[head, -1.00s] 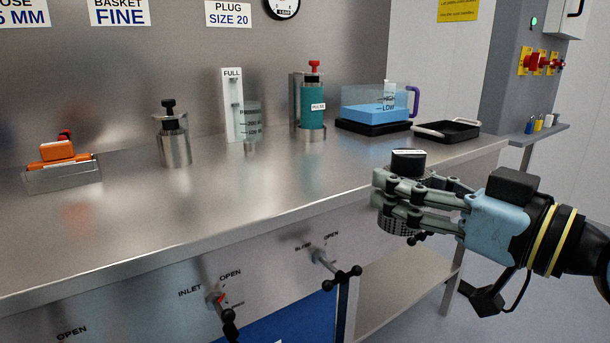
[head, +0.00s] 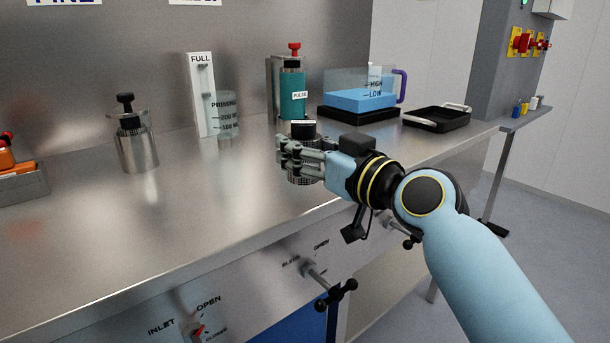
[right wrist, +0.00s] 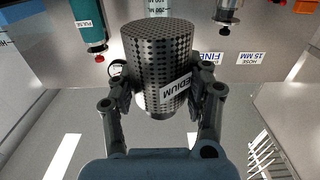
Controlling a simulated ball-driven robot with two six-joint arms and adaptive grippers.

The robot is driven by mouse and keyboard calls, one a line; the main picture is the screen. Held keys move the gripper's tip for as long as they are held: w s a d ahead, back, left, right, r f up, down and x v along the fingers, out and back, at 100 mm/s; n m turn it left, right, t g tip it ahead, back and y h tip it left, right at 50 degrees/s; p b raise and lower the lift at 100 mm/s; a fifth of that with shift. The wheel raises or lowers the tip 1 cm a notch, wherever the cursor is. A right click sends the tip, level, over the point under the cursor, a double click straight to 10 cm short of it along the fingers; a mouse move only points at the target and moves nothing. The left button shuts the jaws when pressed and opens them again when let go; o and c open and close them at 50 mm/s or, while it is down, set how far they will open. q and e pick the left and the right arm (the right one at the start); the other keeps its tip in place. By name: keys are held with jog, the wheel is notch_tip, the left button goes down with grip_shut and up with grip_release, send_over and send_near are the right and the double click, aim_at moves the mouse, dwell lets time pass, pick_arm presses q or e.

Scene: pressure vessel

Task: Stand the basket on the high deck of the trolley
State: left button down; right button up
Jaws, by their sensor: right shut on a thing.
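The basket (head: 302,176) is a perforated metal cylinder with a black top. My right gripper (head: 290,158) is shut around its side and holds it upright over the front part of the steel bench, and the fingers hide part of it. Whether its base touches the bench I cannot tell. In the right wrist view the basket (right wrist: 160,62) is between the two fingers (right wrist: 160,92), and a white label ending in "EDIUM" shows on it. I cannot make out a trolley in either view. My left gripper is not in view.
Behind the basket stand a teal pulse cylinder (head: 292,94), a clear priming beaker (head: 227,118) and a white block marked FULL (head: 199,95). A blue-filled tank (head: 358,99) and a black tray (head: 437,119) are further right. Valve handles (head: 336,294) stick out below the bench edge.

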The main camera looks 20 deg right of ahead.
jog(key=shift+f+b, duration=0.65)
jog(key=shift+f, duration=1.25)
jog(key=shift+f, duration=0.2)
jog(key=o, duration=1.3)
jog(key=shift+r, duration=0.2)
jog(key=shift+s+d, duration=0.15)
jog(key=shift+s, duration=0.2)
jog(key=v, duration=1.1)
jog(key=shift+s+d+b, duration=0.1)
jog(key=shift+s+b, duration=0.1)
jog(key=shift+b, duration=0.1)
